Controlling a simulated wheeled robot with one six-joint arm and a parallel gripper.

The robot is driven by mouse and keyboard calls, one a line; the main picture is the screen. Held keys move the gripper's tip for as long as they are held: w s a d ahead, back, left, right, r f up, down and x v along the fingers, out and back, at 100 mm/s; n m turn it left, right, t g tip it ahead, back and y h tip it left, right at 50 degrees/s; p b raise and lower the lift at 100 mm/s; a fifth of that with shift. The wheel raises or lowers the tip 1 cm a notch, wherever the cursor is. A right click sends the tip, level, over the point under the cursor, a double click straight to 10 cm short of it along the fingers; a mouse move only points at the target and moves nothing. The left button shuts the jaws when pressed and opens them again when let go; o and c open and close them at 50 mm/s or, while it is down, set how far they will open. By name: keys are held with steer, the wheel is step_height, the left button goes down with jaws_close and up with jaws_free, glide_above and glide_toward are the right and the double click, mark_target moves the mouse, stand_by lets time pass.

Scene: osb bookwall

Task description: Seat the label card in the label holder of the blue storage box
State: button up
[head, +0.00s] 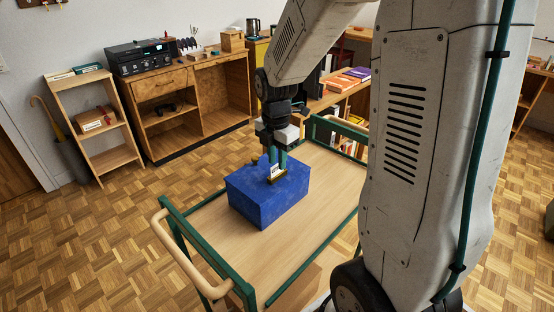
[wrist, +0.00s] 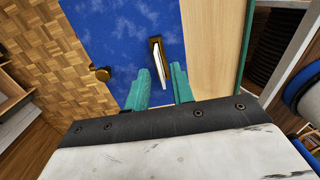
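The blue storage box (head: 258,205) stands on the wooden top of a cart. The brass label holder (head: 275,181) is on its upper face; it also shows in the wrist view (wrist: 154,40). The white label card (wrist: 160,66) stands up from the holder, its far end at or inside the brass frame; I cannot tell how deep it sits. The card also shows in the head view (head: 277,171). My gripper (wrist: 160,70) is above the box with its two teal fingers either side of the card's near end. Gaps show between card and fingers, so it looks open.
A brass knob (wrist: 102,74) is at the box's edge. The cart (head: 215,217) has green rails and a wooden handle (head: 183,255). Its top is clear in front of the box. Wooden shelves (head: 110,158) and a desk stand at the back left.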

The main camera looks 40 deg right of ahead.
mark_target(276, 165)
step_height(276, 165, up, 11)
steer(key=s+a+m, duration=0.3)
steer(key=s+m, duration=0.3)
steer(key=s, duration=0.1)
steer(key=s+a+r+m, duration=0.1)
steer(key=s+a+m, duration=0.2)
steer(key=s+m, duration=0.4)
steer(key=s+a+r+m+t, duration=0.1)
steer(key=s+a+m, duration=0.3)
steer(key=s+m, duration=0.3)
steer(key=shift+s+r, duration=0.25)
steer(key=shift+s, duration=0.6)
steer(key=shift+s, duration=0.1)
